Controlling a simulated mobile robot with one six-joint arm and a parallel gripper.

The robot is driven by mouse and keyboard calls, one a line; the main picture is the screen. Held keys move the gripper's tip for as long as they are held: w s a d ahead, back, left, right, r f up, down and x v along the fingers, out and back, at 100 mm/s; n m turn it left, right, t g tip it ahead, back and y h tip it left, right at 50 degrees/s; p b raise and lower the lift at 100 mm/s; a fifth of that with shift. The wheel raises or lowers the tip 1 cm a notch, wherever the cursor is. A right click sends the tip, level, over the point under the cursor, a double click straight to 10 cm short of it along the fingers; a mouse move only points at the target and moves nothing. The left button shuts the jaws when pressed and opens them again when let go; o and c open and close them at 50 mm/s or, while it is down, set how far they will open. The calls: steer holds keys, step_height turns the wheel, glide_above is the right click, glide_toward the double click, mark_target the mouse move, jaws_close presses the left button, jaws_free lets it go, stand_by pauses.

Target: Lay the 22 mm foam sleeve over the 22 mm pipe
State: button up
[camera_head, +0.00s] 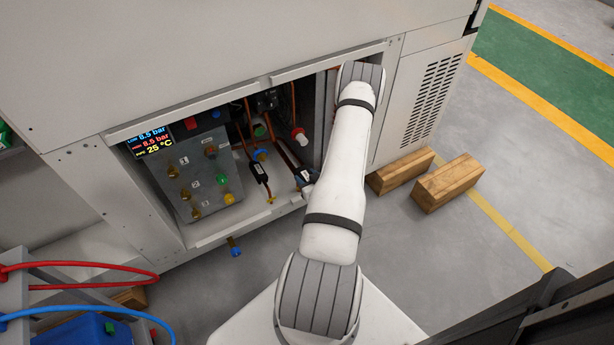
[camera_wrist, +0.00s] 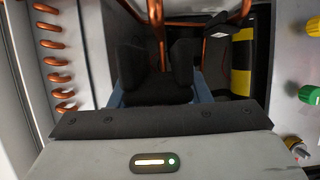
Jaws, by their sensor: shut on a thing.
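My gripper (camera_wrist: 157,66) is inside the open cabinet bay; two dark fingers stand up in the wrist view with blue parts at their outer sides. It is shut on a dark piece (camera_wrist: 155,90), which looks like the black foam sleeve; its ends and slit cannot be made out. A vertical copper pipe (camera_wrist: 162,25) shows just beyond and between the fingers. Whether the sleeve touches it, I cannot tell. In the head view my arm hides most of the gripper. Copper pipes (camera_head: 247,114) run down in the bay; I cannot read which is 22 mm.
A panel with a display (camera_head: 152,140) and coloured knobs stands left in the bay. Copper bends (camera_wrist: 52,60) line the left wall in the wrist view; yellow-black stripes (camera_wrist: 242,62) are at right. A dark labelled piece (camera_head: 259,172) sits on a nearby pipe. Wood blocks (camera_head: 448,182) lie outside.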

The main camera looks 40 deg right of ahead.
steer(key=shift+s, duration=0.1)
steer(key=b, duration=0.2)
glide_toward(284, 154)
steer(key=shift+w+d+r+b, duration=0.3)
steer(key=shift+w+b, duration=0.25)
steer(key=shift+w, duration=0.55)
steer(key=shift+w+d+r+b, duration=0.15)
steer(key=shift+w+r+b, duration=0.35)
steer(key=shift+w, duration=0.6)
steer(key=shift+w+d+r+b, duration=0.25)
steer(key=shift+w+b, duration=0.4)
steer(key=shift+w, duration=0.45)
steer(key=shift+f+b, duration=2.05)
steer(key=shift+f, duration=0.45)
steer(key=o, duration=1)
steer(key=shift+s, duration=0.1)
steer(key=shift+o, duration=0.2)
